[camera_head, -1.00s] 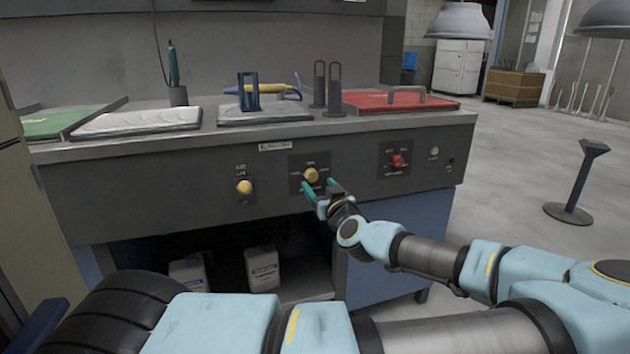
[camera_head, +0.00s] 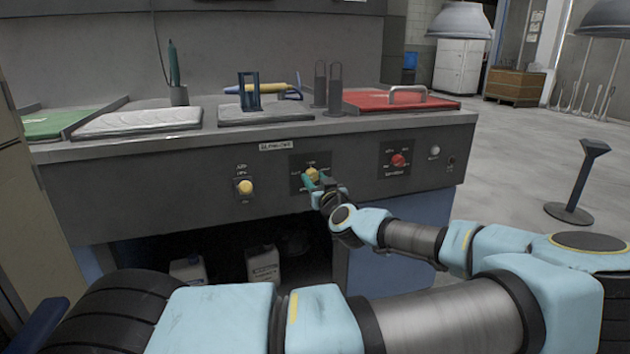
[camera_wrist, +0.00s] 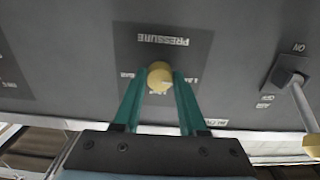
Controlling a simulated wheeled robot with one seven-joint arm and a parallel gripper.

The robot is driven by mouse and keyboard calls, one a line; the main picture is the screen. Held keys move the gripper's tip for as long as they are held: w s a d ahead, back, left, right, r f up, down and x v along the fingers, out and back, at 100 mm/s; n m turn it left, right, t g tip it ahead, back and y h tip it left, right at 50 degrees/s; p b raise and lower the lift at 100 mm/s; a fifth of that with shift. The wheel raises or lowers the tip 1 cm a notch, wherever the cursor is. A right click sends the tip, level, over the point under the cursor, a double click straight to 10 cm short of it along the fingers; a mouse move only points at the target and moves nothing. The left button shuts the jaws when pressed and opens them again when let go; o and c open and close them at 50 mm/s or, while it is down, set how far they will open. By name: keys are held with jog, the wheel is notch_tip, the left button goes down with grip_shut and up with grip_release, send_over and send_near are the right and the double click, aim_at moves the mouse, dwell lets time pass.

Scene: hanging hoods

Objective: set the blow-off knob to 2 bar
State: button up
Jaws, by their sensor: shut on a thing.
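The blow-off knob (camera_head: 311,174) is yellow and sits on a dark square plate on the front panel of the bench. In the wrist view the knob (camera_wrist: 160,77) shows between my two teal fingers, below the upside-down word PRESSURE. My gripper (camera_head: 316,177) is shut on the knob, one finger on each side, and it also shows in the wrist view (camera_wrist: 160,84). A pale mark shows on the knob's face. The scale text around it is partly hidden by the fingers and too small to read surely.
A yellow-tipped switch (camera_head: 245,187) is left of the knob, its lever (camera_wrist: 304,108) at right in the wrist view. A red knob (camera_head: 398,160) is to the right. The bench top (camera_head: 215,129) overhangs the panel. Open floor (camera_head: 510,180) lies right.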

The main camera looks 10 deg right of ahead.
grip_shut()
jog(key=shift+m, duration=0.3)
jog(key=m, duration=1.1)
jog(key=shift+a+m, duration=0.1)
jog(key=shift+m, duration=0.2)
jog(key=shift+m+p, duration=0.45)
jog(key=shift+m, duration=1.45)
jog(key=o, duration=0.6)
grip_release()
